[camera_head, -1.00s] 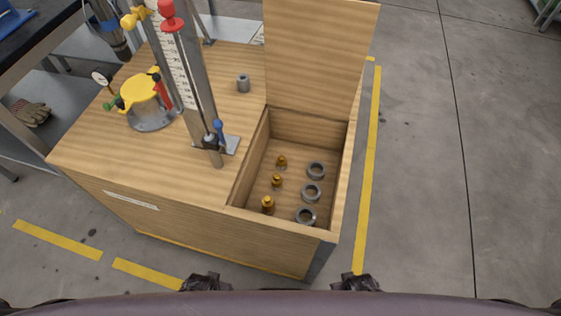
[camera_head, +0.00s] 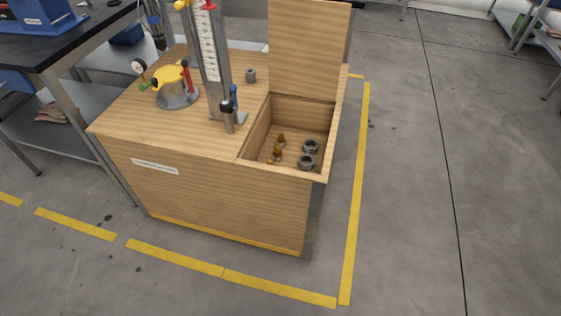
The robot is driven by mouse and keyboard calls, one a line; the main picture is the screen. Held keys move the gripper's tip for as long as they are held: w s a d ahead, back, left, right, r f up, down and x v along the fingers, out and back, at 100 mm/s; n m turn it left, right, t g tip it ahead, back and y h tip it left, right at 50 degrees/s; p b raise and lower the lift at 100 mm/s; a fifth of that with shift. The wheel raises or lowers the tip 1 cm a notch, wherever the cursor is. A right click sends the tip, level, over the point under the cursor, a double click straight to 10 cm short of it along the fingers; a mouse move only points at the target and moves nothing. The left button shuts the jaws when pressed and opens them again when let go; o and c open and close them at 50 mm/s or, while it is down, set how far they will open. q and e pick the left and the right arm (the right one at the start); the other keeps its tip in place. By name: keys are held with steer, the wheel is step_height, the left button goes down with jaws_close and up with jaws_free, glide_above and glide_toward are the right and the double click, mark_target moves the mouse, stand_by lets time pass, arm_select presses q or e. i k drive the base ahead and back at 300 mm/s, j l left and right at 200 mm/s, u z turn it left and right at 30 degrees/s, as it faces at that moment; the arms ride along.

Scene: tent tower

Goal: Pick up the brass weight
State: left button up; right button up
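Several small brass weights stand in the open compartment (camera_head: 262,134) at the right of the wooden bench (camera_head: 215,190). One brass weight (camera_head: 281,139) is at the back of the row. Another brass weight (camera_head: 277,153) is in front of it. The nearest one is mostly hidden by the compartment's front wall. Grey rings (camera_head: 310,146) lie to the right of the weights. Neither of my grippers is in view.
The compartment's lid (camera_head: 308,50) stands upright at the back. A scale column (camera_head: 213,60), a yellow-topped device (camera_head: 173,86) and a small grey cylinder (camera_head: 250,75) stand on the bench top. A dark table (camera_head: 70,40) is at the left. Floor is free at the right and in front.

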mark_target(282, 139)
steer(key=k+u, duration=0.1)
steer(key=u, duration=0.8)
steer(key=k+j+u, duration=0.1)
steer(key=u, duration=0.35)
steer(key=k+j+u, duration=0.1)
steer(key=u, duration=0.35)
steer(key=l+u, duration=0.15)
steer(key=l, duration=0.25)
steer(key=k+l+u, duration=0.15)
steer(key=l, duration=0.25)
steer(key=k+l+u, duration=0.15)
steer(key=l, duration=0.25)
steer(key=l+u, duration=0.15)
steer(key=l, duration=0.25)
steer(key=k+l+u, duration=0.15)
steer(key=l, duration=0.2)
steer(key=k+l+u, duration=0.15)
steer(key=l, duration=0.2)
steer(key=k+l, duration=0.05)
